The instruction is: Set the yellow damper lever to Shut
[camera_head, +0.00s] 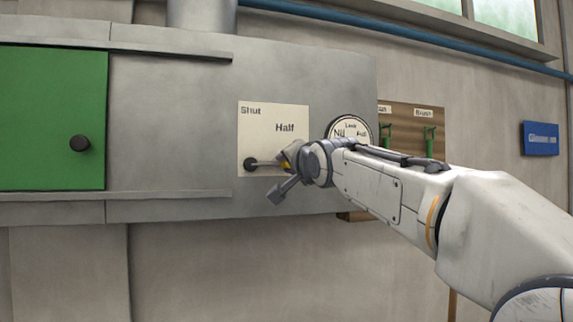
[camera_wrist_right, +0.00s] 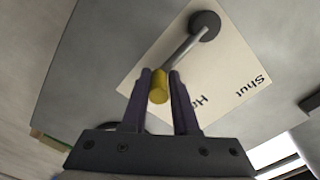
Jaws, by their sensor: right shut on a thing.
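The damper lever is a grey rod (camera_head: 266,163) on a dark round pivot (camera_head: 250,164), with a yellow knob (camera_wrist_right: 158,88) at its free end. It lies about level, pointing right from the pivot. A cream label plate (camera_head: 262,130) behind it reads "Shut" above the pivot and "Half" to the upper right. My right gripper (camera_head: 286,166) is shut on the yellow knob, with one finger on each side in the right wrist view (camera_wrist_right: 162,80). It hides most of the knob and the plate's right edge in the head view. My left gripper is not in view.
The plate is on a grey metal duct (camera_head: 180,120). A green door (camera_head: 45,120) with a dark knob (camera_head: 80,143) is at the left. A round dial (camera_head: 349,128) and a board with green hooks (camera_head: 410,115) are behind my right arm. The space left of the plate is free.

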